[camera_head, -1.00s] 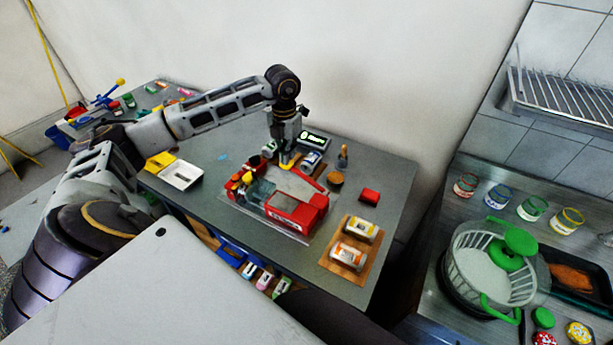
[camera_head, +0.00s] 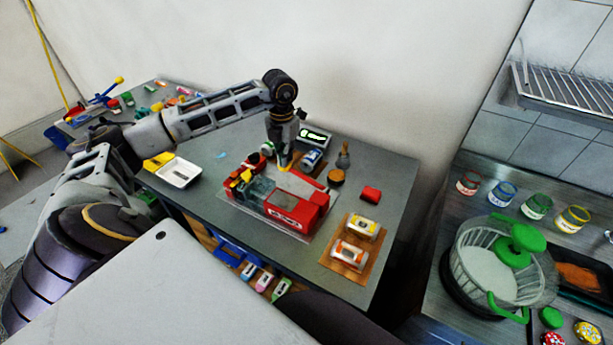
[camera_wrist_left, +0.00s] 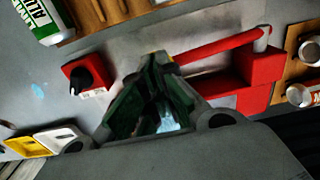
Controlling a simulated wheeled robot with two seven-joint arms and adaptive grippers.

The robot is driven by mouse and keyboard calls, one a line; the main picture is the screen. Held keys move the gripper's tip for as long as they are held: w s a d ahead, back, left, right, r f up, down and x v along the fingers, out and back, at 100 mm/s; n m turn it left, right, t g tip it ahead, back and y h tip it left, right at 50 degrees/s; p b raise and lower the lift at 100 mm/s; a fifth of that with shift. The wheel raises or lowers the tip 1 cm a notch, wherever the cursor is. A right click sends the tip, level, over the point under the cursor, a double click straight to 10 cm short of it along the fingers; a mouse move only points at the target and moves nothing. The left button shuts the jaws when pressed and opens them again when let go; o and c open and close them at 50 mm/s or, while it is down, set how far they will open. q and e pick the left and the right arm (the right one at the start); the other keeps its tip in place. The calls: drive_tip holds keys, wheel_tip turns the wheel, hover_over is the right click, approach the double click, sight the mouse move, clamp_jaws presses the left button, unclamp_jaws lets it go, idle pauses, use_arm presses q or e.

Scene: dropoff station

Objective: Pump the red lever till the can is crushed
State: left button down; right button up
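The red can crusher (camera_head: 284,219) stands on the grey table, with a clear window on its top and yellow parts at its left end. Its red lever (camera_wrist_left: 217,46) slants across the left wrist view, from a pivot at the right toward my fingertips. My left gripper (camera_head: 284,163) points down over the crusher's far side. In the left wrist view its dark fingers (camera_wrist_left: 158,65) come together at the tips, at the lever's yellow-marked free end. I cannot tell whether they grip it or only touch it. The can inside the crusher cannot be made out. My right gripper is not in view.
Two cans lie on a wooden board (camera_head: 338,262) right of the crusher. A white tray (camera_head: 180,173) lies left. A counter with a pot (camera_head: 488,262) is right.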

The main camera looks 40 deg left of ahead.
use_arm(q)
drive_tip(key=shift+s+d+f, duration=0.15)
drive_tip(key=shift+f, duration=0.25)
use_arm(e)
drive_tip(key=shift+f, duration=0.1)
